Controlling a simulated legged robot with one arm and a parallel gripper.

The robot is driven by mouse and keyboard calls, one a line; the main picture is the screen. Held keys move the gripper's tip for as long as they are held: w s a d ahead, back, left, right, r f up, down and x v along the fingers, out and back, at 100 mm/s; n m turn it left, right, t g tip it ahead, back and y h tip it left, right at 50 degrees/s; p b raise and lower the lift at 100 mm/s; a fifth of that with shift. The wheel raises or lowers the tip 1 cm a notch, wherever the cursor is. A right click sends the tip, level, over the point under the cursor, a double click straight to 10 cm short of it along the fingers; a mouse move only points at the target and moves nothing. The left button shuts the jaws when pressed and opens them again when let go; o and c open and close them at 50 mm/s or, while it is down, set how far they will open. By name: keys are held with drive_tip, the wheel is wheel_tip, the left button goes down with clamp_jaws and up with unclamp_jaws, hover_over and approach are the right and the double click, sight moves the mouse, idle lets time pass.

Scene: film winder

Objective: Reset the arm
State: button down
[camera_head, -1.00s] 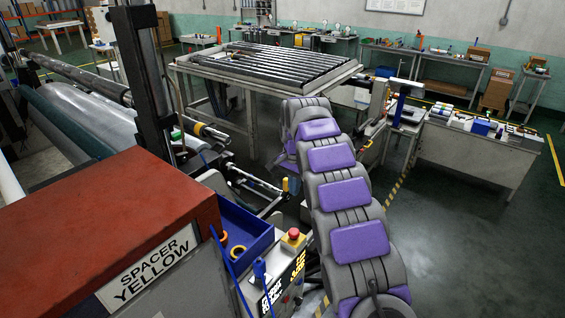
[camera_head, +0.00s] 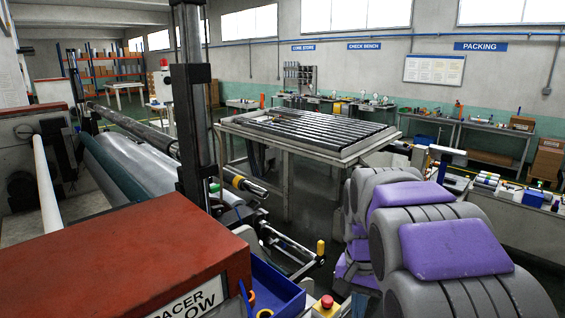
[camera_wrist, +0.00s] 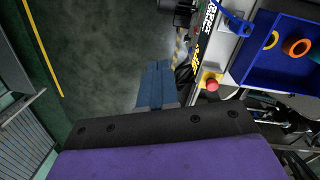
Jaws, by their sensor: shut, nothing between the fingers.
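My arm (camera_head: 455,248), grey with purple pads, is folded up close to the body camera at the lower right of the head view. In the wrist view my gripper (camera_wrist: 156,84) shows as blue-grey fingers shut together, with nothing between them. It hangs above the dark floor, apart from the machine.
The winder's red-topped cabinet (camera_head: 120,262) stands at the lower left. The emergency stop button (camera_head: 326,302) and blue tray (camera_head: 275,290) are beside my arm; the tray (camera_wrist: 265,62) holds rings in the wrist view. A roller table (camera_head: 310,133) stands ahead.

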drive_tip(key=s+a+f+n+b, duration=0.1)
drive_tip(key=s+f, duration=0.4)
drive_tip(key=s, duration=0.9)
drive_tip(key=s+f+n+g+b, duration=0.1)
drive_tip(key=s+f+n+b, duration=0.2)
drive_tip(key=s, duration=1.2)
wheel_tip(320, 180, down, 3)
drive_tip(key=shift+a+r+n+b, duration=0.1)
drive_tip(key=shift+a+n+b, duration=0.25)
drive_tip(key=shift+n, duration=0.35)
drive_tip(key=shift+w, duration=0.1)
